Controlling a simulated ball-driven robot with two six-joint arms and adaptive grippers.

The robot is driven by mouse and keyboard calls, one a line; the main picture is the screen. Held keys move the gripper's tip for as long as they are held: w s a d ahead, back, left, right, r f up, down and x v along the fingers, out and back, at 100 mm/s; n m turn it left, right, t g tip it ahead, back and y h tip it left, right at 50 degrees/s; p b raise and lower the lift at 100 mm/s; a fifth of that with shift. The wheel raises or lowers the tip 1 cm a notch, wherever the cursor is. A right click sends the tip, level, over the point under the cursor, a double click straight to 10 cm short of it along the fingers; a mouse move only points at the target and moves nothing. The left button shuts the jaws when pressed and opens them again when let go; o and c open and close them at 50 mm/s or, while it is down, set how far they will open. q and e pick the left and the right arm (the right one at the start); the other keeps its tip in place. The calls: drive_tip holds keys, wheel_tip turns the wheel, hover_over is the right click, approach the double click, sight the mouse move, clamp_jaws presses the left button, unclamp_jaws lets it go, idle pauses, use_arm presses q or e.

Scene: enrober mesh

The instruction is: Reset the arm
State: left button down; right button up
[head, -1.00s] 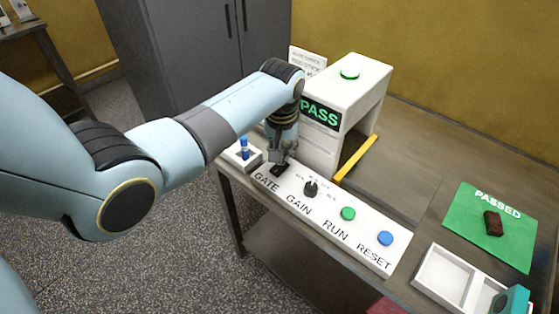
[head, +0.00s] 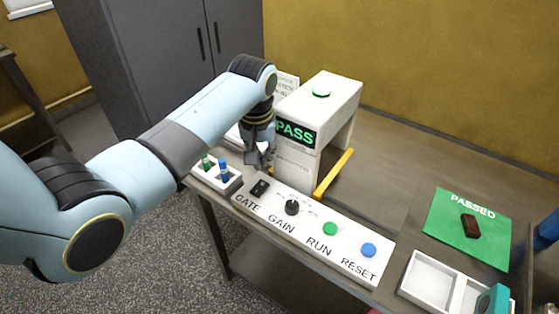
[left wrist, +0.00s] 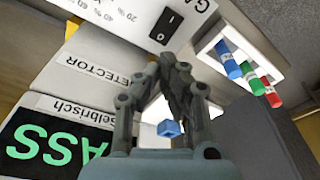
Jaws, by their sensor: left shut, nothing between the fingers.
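My left gripper (head: 264,160) is shut and empty, hanging fingers-down beside the white detector (head: 318,105), just behind the GATE end of the control panel (head: 322,240). It looks clear of the black GATE rocker switch (head: 260,188). In the left wrist view, the gripper's fingertips (left wrist: 172,60) meet near the panel, with the rocker switch (left wrist: 166,25) beyond them. The panel also carries a GAIN knob (head: 292,207), a green RUN button (head: 330,229) and a blue RESET button (head: 368,250). The detector's screen (head: 296,133) reads PASS. My right gripper is not in view.
A white holder (head: 232,182) with blue and green capped sticks stands left of the panel. A brown bar (head: 470,225) lies on the green PASSED mat (head: 488,243). A white divided tray (head: 432,278) is at front right. A yellow bar (head: 334,172) edges the detector's opening.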

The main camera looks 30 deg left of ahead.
use_arm(q)
drive_tip(key=shift+s+f, duration=0.1)
drive_tip(key=shift+s, duration=0.25)
drive_tip(key=s+d+r+m+t, duration=0.1)
drive_tip(key=s+d+r+m, duration=0.3)
drive_tip(key=s, duration=0.9)
drive_tip(key=s+a+r+m+t, duration=0.15)
drive_tip(key=s+r, duration=0.45)
drive_tip(key=s, duration=0.6)
wheel_tip(320, 180, down, 38)
drive_tip(key=s+a+r+g+b, duration=0.1)
drive_tip(key=s+a+g+b, duration=0.1)
drive_tip(key=b, duration=1.1)
drive_tip(key=s+f+b, duration=0.3)
drive_tip(key=s+f, duration=0.3)
drive_tip(key=f, duration=0.3)
drive_tip(key=s+f+b, duration=0.4)
drive_tip(key=s+f, duration=0.2)
drive_tip(key=f, duration=0.4)
drive_tip(key=s+f+g+b, duration=0.1)
drive_tip(key=s+f+b, duration=0.3)
drive_tip(key=s+f, duration=0.3)
wheel_tip(320, 180, down, 4)
drive_tip(key=shift+a+r, duration=0.25)
drive_tip(key=shift+a, duration=0.15)
